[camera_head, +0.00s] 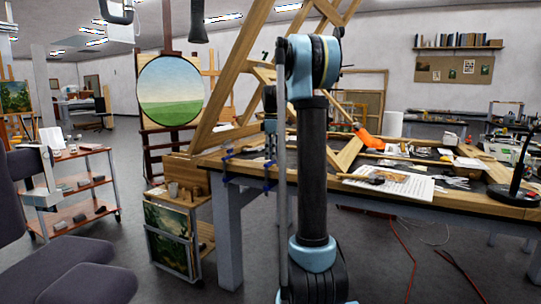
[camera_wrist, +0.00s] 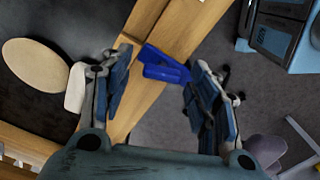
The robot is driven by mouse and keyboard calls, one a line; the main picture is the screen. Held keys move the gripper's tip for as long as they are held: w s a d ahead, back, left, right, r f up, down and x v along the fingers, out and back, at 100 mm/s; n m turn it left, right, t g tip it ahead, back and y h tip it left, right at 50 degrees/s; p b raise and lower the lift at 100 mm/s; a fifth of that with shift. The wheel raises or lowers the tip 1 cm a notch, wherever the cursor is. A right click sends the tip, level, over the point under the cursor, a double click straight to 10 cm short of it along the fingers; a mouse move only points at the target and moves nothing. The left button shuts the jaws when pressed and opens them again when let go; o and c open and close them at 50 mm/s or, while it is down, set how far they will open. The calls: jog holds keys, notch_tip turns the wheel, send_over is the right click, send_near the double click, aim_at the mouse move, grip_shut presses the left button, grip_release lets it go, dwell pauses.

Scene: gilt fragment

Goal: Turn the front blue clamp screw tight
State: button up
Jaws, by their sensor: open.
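Two blue clamps sit on the front left edge of the wooden worktable, one at the left (camera_head: 228,166) and one closer to my arm (camera_head: 268,178). In the wrist view, a blue clamp part (camera_wrist: 166,66) lies against a wooden beam, beyond and between my fingertips. My gripper (camera_wrist: 162,82) is open, with one finger on each side of that part and nothing held. The fingers appear apart from the clamp. I cannot tell which of the two clamps this is.
A shelf cart (camera_head: 75,185) and purple chair (camera_head: 70,280) stand left.

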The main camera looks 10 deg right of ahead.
jog(key=c, duration=1.1)
jog(key=shift+o, duration=0.2)
jog(key=shift+r+m, duration=0.1)
jog(key=shift+m, duration=0.2)
